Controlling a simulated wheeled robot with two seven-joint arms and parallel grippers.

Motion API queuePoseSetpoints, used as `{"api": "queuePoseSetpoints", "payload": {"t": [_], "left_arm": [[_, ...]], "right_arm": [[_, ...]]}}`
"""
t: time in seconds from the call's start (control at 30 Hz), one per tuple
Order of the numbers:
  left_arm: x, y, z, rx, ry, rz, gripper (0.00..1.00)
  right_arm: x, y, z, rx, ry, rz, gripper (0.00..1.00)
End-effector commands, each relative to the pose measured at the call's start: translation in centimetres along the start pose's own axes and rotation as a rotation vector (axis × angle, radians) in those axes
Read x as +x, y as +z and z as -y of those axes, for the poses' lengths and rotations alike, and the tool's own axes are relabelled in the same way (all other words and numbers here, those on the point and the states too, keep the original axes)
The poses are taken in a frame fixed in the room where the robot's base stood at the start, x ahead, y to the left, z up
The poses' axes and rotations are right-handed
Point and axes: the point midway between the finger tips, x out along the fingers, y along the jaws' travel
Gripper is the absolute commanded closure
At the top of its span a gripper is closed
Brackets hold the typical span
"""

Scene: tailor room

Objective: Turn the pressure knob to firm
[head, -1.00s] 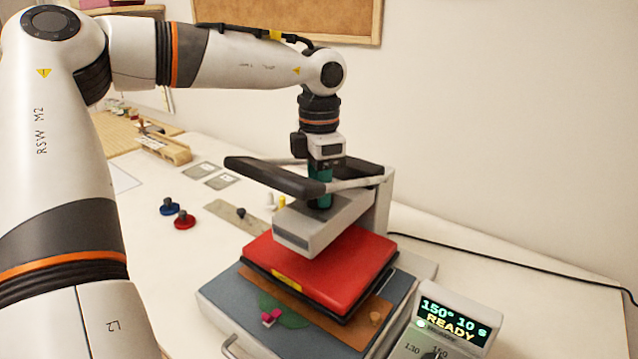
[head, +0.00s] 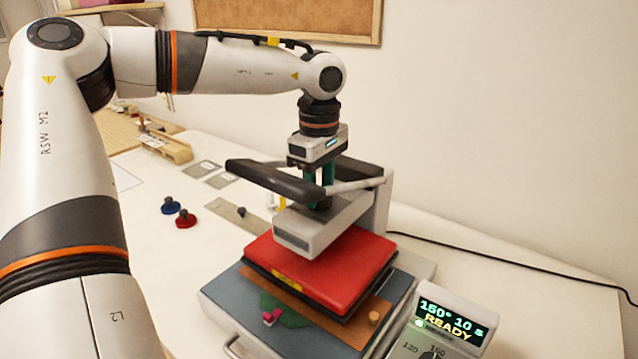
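The heat press has a grey head (head: 318,232) above a red upper plate (head: 325,268). My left gripper (head: 321,198) points straight down at the top of the grey head. Its teal fingers are close together around the dark pressure knob (head: 320,206), partly behind the press's black handle bar (head: 275,178). It looks shut on the knob, though the contact is mostly hidden. The knob's markings and setting cannot be read. My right gripper is not in view.
A control box (head: 445,322) at the lower right shows 150°, 10 s and READY. Blue (head: 171,206) and red (head: 186,219) knobbed pieces lie left of the press. A black cable (head: 510,266) runs right across the otherwise clear table.

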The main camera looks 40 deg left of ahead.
Motion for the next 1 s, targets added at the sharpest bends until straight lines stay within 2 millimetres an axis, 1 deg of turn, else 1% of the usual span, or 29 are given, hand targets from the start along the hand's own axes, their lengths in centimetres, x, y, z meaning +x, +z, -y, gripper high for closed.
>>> {"api": "queuePoseSetpoints", "payload": {"t": [0.03, 0.7, 1.0], "left_arm": [[-0.4, 0.0, 0.2, 0.044, -0.009, -0.001, 0.82], [-0.3, 0.0, 0.1, 0.678, -0.009, 0.002, 0.82], [-0.3, 0.0, 0.2, 0.918, -0.009, 0.003, 0.82]], "right_arm": [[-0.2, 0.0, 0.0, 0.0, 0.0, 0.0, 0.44], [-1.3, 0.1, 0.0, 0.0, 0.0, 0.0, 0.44], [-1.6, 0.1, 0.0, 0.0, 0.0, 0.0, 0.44]]}}
